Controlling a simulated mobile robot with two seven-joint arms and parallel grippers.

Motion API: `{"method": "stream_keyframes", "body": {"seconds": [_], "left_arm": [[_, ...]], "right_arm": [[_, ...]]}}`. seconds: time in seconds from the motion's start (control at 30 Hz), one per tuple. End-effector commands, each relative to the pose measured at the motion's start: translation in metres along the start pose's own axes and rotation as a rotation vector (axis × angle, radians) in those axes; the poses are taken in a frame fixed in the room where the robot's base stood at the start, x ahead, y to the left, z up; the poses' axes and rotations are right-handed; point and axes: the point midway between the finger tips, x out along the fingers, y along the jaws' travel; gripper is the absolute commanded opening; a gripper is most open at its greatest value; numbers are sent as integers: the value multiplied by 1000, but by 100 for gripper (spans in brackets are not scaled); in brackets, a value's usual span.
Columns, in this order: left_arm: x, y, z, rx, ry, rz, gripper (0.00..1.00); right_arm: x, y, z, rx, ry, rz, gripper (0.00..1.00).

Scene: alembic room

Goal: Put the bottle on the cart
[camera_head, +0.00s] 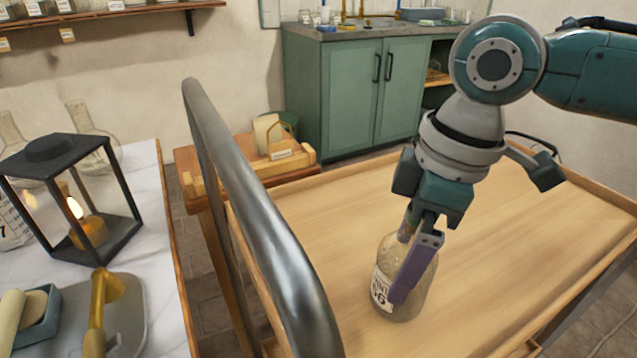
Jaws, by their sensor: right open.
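A clear glass bottle (387,300) with a white label stands upright on the wooden top of the cart (540,250), near its left part. My right gripper (401,283) comes down over the bottle from above, with a purple finger in front of the glass. The gripper is open, and its far finger is mostly hidden behind the bottle's neck. I cannot tell whether the fingers touch the glass. My left gripper does not show.
A curved metal handle (250,215) rises along the cart's left side. A marble-topped table (145,220) at left holds a lantern (125,215) and flasks. A green cabinet (350,95) stands behind. The cart's right half is clear.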

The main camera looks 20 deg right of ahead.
Motion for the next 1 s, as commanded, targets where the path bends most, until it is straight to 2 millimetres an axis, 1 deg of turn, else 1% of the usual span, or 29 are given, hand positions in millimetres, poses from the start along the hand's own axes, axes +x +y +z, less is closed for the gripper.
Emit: {"method": "stream_keyframes", "body": {"seconds": [0.03,0.3,0.4,0.5,0.67,1.0], "left_arm": [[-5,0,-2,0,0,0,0],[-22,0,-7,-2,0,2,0],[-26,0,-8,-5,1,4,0],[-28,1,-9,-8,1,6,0],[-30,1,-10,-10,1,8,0],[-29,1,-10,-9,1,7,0]], "right_arm": [[-11,1,-1,-1,2,3,100],[-72,1,-1,0,3,4,100],[-91,1,-1,-1,2,3,100],[-105,1,-1,1,2,2,100],[-115,0,0,1,1,0,100],[-115,0,0,1,1,0,100]]}}
